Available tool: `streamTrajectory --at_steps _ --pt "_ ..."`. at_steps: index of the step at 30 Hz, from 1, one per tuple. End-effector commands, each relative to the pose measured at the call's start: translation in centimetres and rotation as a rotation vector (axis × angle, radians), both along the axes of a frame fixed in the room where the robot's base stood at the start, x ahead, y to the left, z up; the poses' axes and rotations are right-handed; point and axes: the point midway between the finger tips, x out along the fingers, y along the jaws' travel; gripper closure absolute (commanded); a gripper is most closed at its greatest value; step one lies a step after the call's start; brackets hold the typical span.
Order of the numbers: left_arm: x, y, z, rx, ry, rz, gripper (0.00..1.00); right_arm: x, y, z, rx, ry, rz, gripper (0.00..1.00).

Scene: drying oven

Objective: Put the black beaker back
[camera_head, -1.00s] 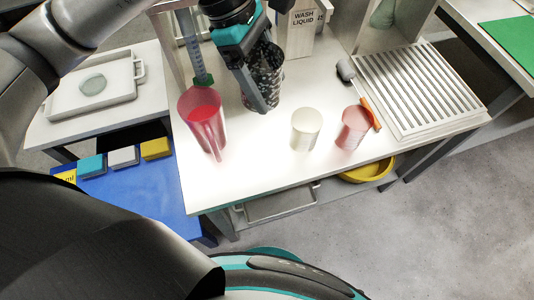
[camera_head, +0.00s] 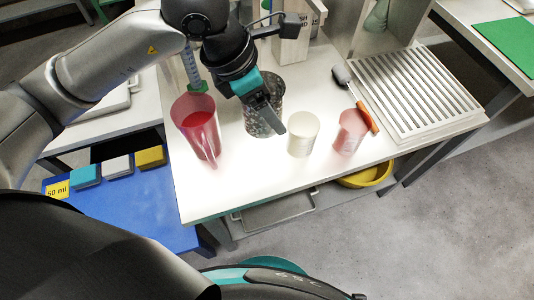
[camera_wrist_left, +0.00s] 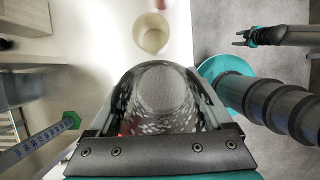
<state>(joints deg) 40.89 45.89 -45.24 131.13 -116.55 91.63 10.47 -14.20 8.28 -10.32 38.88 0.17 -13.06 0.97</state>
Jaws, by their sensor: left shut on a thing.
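The black beaker (camera_head: 278,88), dark and speckled, is upright between the fingers of my left gripper (camera_head: 266,112) in the head view. The fingers are shut on its sides. In the left wrist view the beaker (camera_wrist_left: 155,92) fills the space between both fingers. It is over the white table between the red jug and the white beaker; I cannot tell whether its base touches the table. My right gripper (camera_wrist_left: 241,38) shows at the upper right of the left wrist view, with its fingers apart and empty.
A red-filled jug (camera_head: 197,125) stands left of the beaker. A white beaker (camera_head: 303,134) and a pink beaker (camera_head: 350,132) stand to its right. A measuring cylinder (camera_head: 192,68) stands behind the jug.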

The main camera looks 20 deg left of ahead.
Motion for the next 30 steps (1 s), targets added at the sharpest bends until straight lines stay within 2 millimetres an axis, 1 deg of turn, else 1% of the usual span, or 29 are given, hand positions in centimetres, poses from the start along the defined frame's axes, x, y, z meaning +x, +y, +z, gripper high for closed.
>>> streamTrajectory --at_steps 1,8,12,18,21,28,30 --pt "-0.1 0.1 -1.5 0.001 0.004 0.0 0.85 1.7 0.3 0.0 0.003 -0.022 0.001 0.5" --pt "0.0 0.0 -5.3 0.002 0.003 0.001 0.85 3.5 2.0 0.5 0.018 -0.018 0.001 0.5" --pt "-0.1 0.1 -7.6 0.002 0.002 -0.001 0.85 4.7 2.9 1.0 0.027 -0.019 0.001 0.5" --pt "-0.1 0.0 -10.6 0.002 0.002 -0.001 0.85 6.1 4.1 1.9 0.037 -0.017 0.001 0.5" --pt "0.0 0.0 -11.4 0.0 -0.001 -0.002 0.85 6.5 4.5 2.4 0.04 -0.017 0.001 0.5" --pt "0.0 0.0 -12.4 0.001 0.0 -0.001 0.85 6.9 4.8 2.9 0.043 -0.016 0.0 0.5" --pt "0.0 0.0 -13.1 0.001 0.001 -0.001 0.85 7.2 5.1 3.1 0.046 -0.017 0.0 0.5"
